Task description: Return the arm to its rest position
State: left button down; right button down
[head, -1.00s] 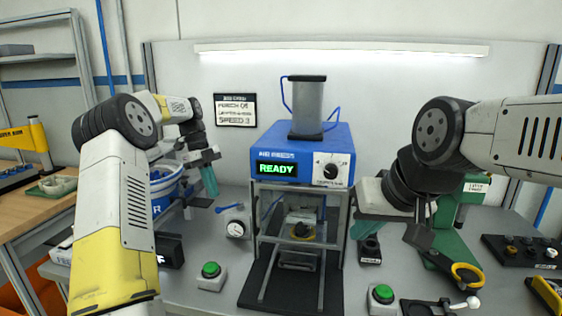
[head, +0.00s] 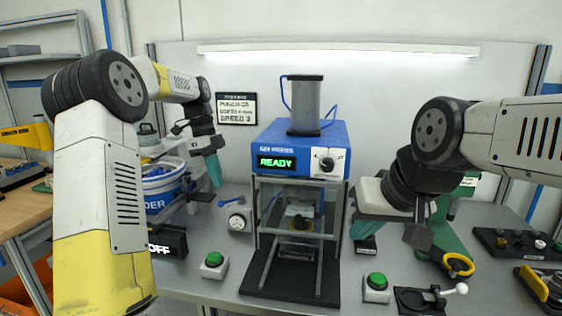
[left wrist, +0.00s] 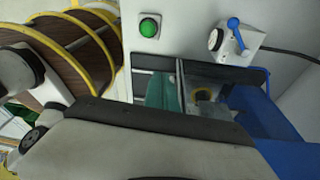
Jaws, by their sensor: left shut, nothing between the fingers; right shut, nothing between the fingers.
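My left arm comes in from the left of the head view, bent at a black joint. Its gripper (head: 214,170) points down, its teal fingers together and empty, in the air between the blue-and-white bucket (head: 163,190) and the blue press (head: 302,145). The teal fingers also show in the left wrist view (left wrist: 164,94), partly behind the pale housing. My right gripper (head: 363,229) hangs at the right side of the press, pointing down. Its teal fingers are small, partly hidden by its pale body, and shut with nothing visible in them.
The press display reads READY, and a yellow-and-black part (head: 300,222) sits inside its frame. Green buttons stand left (head: 214,260) and right (head: 377,281) of it.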

pick_arm(q)
jog(key=s+d+r+n+t+y, duration=0.1)
jog(key=s+d+r+n+t, duration=0.1)
jog(key=s+r+n, duration=0.4)
jog(key=s+d+r+n+t, duration=0.15)
jog(key=s+n, duration=0.25)
jog(key=s, duration=0.5)
jog(key=s+f+n+t, duration=0.4)
jog(key=s+n, duration=0.7)
jog(key=s, duration=0.3)
jog(key=shift+s+d+h, duration=0.3)
jog(key=shift+d+h, duration=0.1)
